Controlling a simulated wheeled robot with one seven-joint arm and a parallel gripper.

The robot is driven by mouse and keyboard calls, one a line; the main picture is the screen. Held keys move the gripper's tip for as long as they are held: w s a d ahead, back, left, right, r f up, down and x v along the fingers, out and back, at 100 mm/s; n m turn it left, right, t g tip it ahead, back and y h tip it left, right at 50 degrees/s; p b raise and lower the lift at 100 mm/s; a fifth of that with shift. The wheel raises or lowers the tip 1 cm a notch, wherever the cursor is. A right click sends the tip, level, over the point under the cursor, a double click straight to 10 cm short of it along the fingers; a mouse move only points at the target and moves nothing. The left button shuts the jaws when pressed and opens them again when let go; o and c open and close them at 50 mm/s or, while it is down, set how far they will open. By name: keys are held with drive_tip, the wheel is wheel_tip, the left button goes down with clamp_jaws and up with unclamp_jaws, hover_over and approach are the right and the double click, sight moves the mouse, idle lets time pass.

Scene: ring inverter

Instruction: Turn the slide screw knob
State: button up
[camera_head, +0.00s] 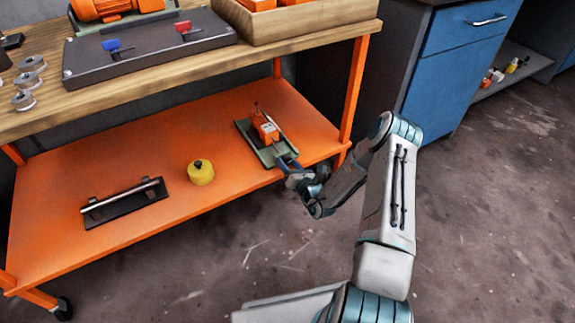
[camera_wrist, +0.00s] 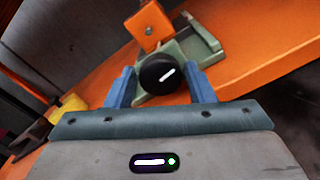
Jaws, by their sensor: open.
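The slide screw knob (camera_wrist: 160,73) is round and black with a white line on its face. It sits at the near end of a green slide base (camera_wrist: 205,45) that carries an orange block (camera_wrist: 149,27). In the head view the green base (camera_head: 246,129) and orange block (camera_head: 264,127) rest on the orange lower shelf, near its right end. My gripper (camera_wrist: 160,86) is open, with one blue finger on each side of the knob. I cannot tell whether the fingers touch it. In the head view my gripper (camera_head: 287,164) is at the base's near end, and the knob is hidden.
The orange shelf (camera_head: 130,160) also holds a yellow cylinder (camera_head: 201,173) and a dark plate with a silver bar (camera_head: 122,202). A wooden tabletop (camera_head: 170,72) overhangs it. An orange table leg (camera_head: 354,90) stands to the right. The floor in front is clear.

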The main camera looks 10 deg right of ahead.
drive_tip(key=c, duration=0.7)
drive_tip(key=shift+a, duration=0.25)
drive_tip(key=shift+d, duration=0.2)
drive_tip(key=shift+n+p, duration=0.3)
drive_tip(key=shift+n, duration=0.1)
drive_tip(key=shift+r+n+p, duration=0.1)
drive_tip(key=shift+n+p, duration=0.7)
drive_tip(key=shift+n, duration=0.1)
drive_tip(key=n+p, duration=0.2)
drive_tip(key=n, duration=0.1)
drive_tip(key=shift+s+n, duration=0.1)
drive_tip(key=shift+n, duration=0.2)
drive_tip(key=n+p, duration=0.1)
drive_tip(key=n, duration=0.2)
drive_tip(key=shift+n+p, duration=0.3)
drive_tip(key=shift+p, duration=0.05)
drive_tip(key=shift+n+p, duration=0.6)
drive_tip(key=shift+n, duration=1)
